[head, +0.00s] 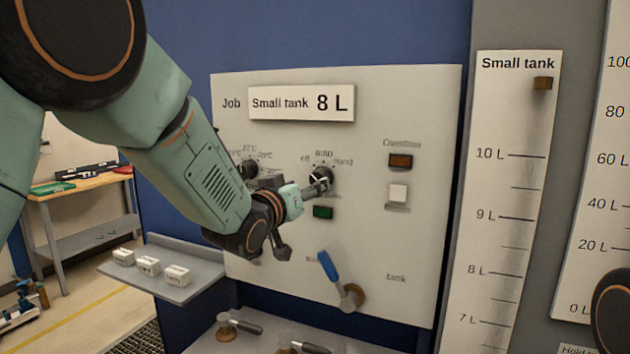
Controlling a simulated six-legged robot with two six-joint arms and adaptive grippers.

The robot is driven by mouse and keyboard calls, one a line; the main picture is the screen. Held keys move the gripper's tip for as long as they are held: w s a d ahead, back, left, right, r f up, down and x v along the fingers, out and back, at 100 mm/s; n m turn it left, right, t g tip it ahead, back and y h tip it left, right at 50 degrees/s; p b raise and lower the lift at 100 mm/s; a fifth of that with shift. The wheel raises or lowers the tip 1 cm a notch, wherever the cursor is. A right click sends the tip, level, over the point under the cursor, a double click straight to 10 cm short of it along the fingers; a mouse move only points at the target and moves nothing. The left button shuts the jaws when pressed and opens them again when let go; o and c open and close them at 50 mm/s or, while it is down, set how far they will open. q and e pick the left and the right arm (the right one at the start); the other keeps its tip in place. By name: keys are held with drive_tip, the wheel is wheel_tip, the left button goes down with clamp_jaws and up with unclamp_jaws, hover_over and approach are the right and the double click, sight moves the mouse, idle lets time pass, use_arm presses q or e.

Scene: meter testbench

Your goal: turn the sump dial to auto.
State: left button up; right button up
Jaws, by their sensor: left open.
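The dial marked off, auto and hand (326,172) is a dark knob on the pale panel (435,120). Auto is printed above it, off at its left and hand at its right. My left gripper (317,187) is at the dial, with its fingertips close to or around the knob. Its jaws are open. The fingers cover part of the knob, so I cannot tell where its pointer stands or whether they touch it. My right gripper is not in view.
A second dial (249,168) sits left, partly behind my left gripper. Below are a green button (323,212) and a blue-handled valve (328,267). An amber lamp (401,161) and a white switch (398,193) are at the right. A shelf (200,288) juts out lower left.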

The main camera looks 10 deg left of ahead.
sight(317, 180)
use_arm(q)
drive_tip(key=w, duration=0.3)
drive_tip(key=w+p, duration=0.1)
drive_tip(key=shift+w+d, duration=0.35)
drive_tip(key=shift+w, duration=0.05)
drive_tip(key=shift+w+d, duration=0.15)
drive_tip(key=shift+w, duration=0.15)
drive_tip(key=c, duration=1.2)
